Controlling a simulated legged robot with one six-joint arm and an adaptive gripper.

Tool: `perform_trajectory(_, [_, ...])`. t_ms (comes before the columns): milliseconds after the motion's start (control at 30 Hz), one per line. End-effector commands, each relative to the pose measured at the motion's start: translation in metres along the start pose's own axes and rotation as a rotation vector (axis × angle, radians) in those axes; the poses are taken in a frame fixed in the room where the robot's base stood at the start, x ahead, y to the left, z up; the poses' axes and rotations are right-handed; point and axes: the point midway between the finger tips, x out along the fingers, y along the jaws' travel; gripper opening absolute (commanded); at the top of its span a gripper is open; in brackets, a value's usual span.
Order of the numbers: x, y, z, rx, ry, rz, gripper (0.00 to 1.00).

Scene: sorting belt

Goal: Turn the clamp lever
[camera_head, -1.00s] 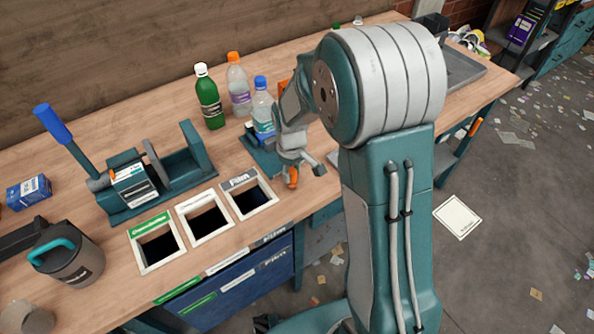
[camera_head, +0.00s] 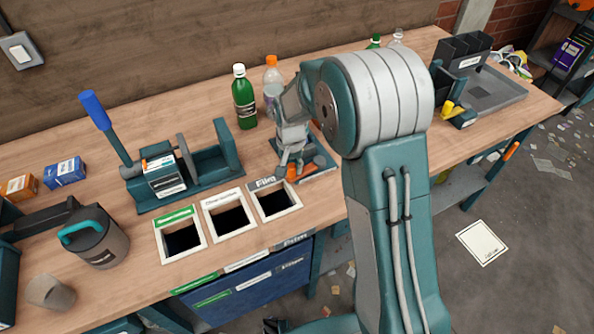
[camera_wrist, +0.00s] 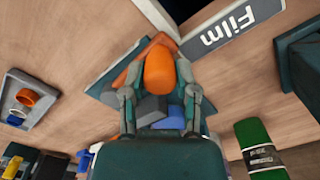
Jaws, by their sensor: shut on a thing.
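The clamp lever (camera_wrist: 168,72) has a rounded orange handle, seen from above in the wrist view. Part of its orange also shows below my gripper in the head view (camera_head: 292,172). My gripper (camera_wrist: 160,88) is shut on the lever, one finger on each side. It also shows in the head view (camera_head: 291,158), low over the bench behind the "Film" opening. Under the lever are grey parts and a teal base (camera_head: 322,166). My gripper and arm hide much of the clamp, so the lever's exact angle is hard to tell.
Three labelled bin openings, including Film (camera_head: 275,201), lie in front of the clamp. A green bottle (camera_head: 244,102) and an orange-capped bottle (camera_head: 272,78) stand behind. A press with a blue-handled lever (camera_head: 96,110) is left. A grey tray (camera_head: 497,97) lies far right.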

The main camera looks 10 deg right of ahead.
Motion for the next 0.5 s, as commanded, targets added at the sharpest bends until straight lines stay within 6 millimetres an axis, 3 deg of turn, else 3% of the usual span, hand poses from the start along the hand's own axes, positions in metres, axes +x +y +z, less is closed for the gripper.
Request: perform_trajectory(500, [0.0021, -0.0097, -0.0095, 0.154, -0.005, 0.002, 0.0])
